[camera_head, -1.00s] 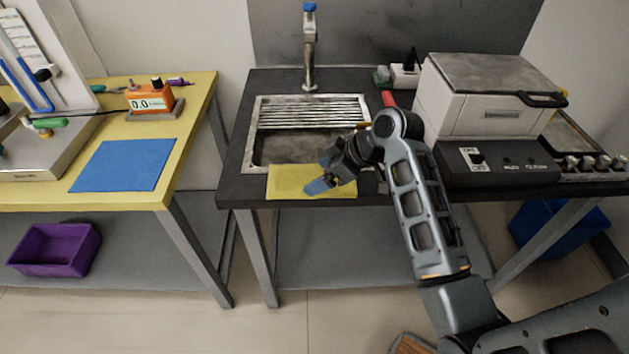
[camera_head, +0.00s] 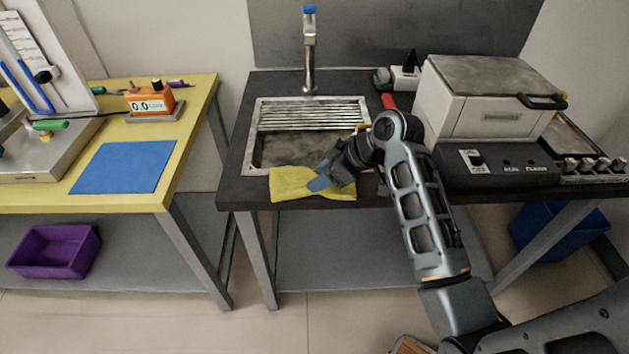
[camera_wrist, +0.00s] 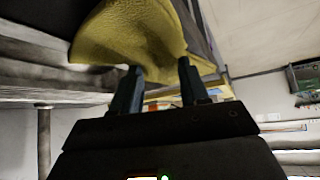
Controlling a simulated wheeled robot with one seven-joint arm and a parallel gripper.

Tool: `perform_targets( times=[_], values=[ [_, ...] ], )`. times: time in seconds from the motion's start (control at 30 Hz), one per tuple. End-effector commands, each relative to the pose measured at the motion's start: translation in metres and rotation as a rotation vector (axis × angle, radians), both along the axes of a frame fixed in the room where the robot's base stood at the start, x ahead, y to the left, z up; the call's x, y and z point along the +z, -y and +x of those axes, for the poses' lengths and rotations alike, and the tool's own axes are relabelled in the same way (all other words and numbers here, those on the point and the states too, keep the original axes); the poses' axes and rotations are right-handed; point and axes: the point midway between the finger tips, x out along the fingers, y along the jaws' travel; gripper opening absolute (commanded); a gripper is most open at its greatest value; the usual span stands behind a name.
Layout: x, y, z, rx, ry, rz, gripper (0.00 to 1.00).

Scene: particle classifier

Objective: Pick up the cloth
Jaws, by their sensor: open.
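The yellow cloth (camera_head: 294,184) lies at the front edge of the dark counter, just in front of the sink, with its surface wrinkled. In the wrist view the cloth (camera_wrist: 130,32) fills the top middle, curved and bunched around my fingertips. My gripper (camera_head: 322,181) is at the cloth's right half, its blue fingertips touching or very close to it. In the wrist view my gripper (camera_wrist: 160,78) has its two dark fingers apart, with a gap between them. The cloth is at the finger ends; how much lies between them is hard to tell.
The sink (camera_head: 300,150) with its tap (camera_head: 309,50) lies just behind the cloth. A white boxy machine (camera_head: 490,100) stands to the right. A yellow table (camera_head: 185,160) with a blue mat (camera_head: 124,167) is at left, across a gap. A red-handled item (camera_head: 388,101) lies behind my arm.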

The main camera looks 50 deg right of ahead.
Motion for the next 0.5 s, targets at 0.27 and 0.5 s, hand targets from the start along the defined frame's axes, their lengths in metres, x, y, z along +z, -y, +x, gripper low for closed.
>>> perform_targets(
  times=[0.27, 0.5],
  values=[
    [-0.0019, -0.0003, -0.0008, 0.000, -0.005, 0.002, 0.29],
    [-0.0019, -0.0003, -0.0008, 0.000, -0.005, 0.002, 0.18]
  ],
)
